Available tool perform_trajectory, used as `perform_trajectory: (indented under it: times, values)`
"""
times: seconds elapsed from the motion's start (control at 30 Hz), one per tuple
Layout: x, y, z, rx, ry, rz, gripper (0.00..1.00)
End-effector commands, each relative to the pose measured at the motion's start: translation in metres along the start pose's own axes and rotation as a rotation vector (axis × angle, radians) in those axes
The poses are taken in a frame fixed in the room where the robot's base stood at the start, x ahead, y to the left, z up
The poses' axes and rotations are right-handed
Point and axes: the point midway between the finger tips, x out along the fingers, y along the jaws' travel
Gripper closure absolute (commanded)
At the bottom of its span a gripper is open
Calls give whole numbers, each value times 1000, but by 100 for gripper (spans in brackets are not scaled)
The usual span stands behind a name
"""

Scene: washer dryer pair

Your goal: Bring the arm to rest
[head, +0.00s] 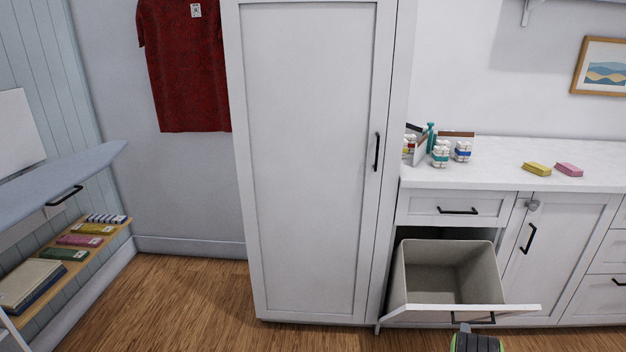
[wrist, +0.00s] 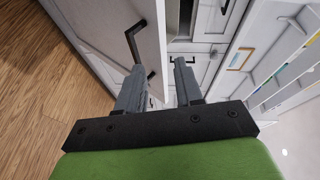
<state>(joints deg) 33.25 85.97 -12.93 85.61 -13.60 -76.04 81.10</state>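My gripper (wrist: 160,66) shows in the wrist view with its two grey fingers apart and nothing held between them. The black handle (wrist: 132,42) of the tilted-out bin front is beyond the left fingertip, which covers part of it; I cannot tell whether they touch. In the head view the green and black end of my arm (head: 476,343) shows at the bottom edge, just below the bin front (head: 420,313). The fingers are hard to make out there.
The tilt-out hamper bin (head: 450,262) stands open and looks empty. A tall white cabinet (head: 305,160) is shut beside it. The counter (head: 500,182) holds bottles, a yellow block and a pink block. An ironing board (head: 60,180) is at left. Wooden floor (head: 190,300) is clear at lower left.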

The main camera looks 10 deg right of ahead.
Motion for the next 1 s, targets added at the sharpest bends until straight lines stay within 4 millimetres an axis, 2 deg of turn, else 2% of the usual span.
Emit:
perform_trajectory:
  times: [0.03,0.13,0.27,0.3,0.37,0.4,0.47,0.5,0.57,0.6,0.67,0.73,0.8,0.9,1.0]
  values:
    - [12,-40,12,-56,-24,20,64]
    - [19,-103,37,-189,-82,95,64]
    - [1,-183,73,-363,-185,184,64]
    - [-11,-205,84,-419,-223,208,64]
    - [-33,-238,100,-502,-283,239,64]
    - [-51,-258,110,-559,-325,256,64]
    - [-82,-285,123,-646,-393,280,64]
    - [-105,-300,130,-705,-440,294,64]
    - [-143,-321,139,-796,-513,309,64]
    - [-170,-332,143,-857,-563,317,64]
    - [-213,-345,147,-951,-640,324,64]
    - [-264,-354,148,-1062,-731,326,64]
    - [-311,-356,145,-1166,-817,325,64]
    - [-369,-351,136,-1294,-921,320,64]
    - [-415,-342,125,-1401,-1008,309,64]
